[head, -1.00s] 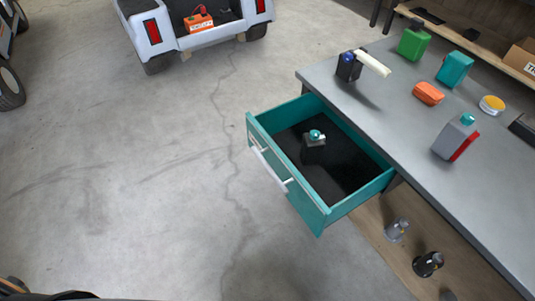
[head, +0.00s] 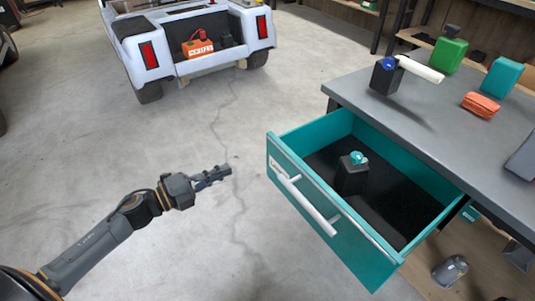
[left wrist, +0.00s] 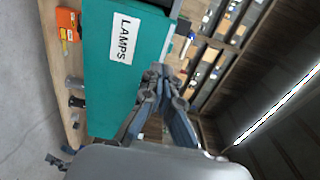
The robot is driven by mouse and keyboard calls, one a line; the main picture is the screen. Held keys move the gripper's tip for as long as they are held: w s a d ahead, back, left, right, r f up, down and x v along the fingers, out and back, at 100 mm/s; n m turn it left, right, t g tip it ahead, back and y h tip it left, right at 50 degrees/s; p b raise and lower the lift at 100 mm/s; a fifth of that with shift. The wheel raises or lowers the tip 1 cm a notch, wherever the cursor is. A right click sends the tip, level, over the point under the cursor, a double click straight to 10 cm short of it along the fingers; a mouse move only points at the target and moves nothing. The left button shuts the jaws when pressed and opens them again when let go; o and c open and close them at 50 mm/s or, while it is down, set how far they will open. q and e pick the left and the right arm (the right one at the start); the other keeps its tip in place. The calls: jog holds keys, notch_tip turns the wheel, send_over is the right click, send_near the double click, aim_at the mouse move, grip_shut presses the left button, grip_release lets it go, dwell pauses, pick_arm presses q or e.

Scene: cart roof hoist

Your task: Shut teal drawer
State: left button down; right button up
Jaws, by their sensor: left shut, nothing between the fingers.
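The teal drawer (head: 325,220) is pulled out of the grey workbench, with a pale bar handle (head: 302,205) on its front. A dark bottle with a teal cap (head: 352,175) stands inside on the black liner. My left gripper (head: 226,172) is shut and empty, left of the drawer front and apart from it. In the left wrist view its fingers (left wrist: 158,76) are together in front of a teal panel with a "LAMPS" label (left wrist: 121,40); I cannot tell whether this panel is the drawer. My right gripper is not in view.
A white cart (head: 190,50) stands at the back. The concrete floor between is clear.

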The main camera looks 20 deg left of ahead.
aim_at(274, 147)
pick_arm(q)
jog(key=x, duration=1.3)
jog(key=shift+w+d, duration=0.15)
jog(key=shift+w, duration=0.05)
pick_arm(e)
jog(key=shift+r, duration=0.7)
pick_arm(q)
jog(key=shift+w, duration=0.1)
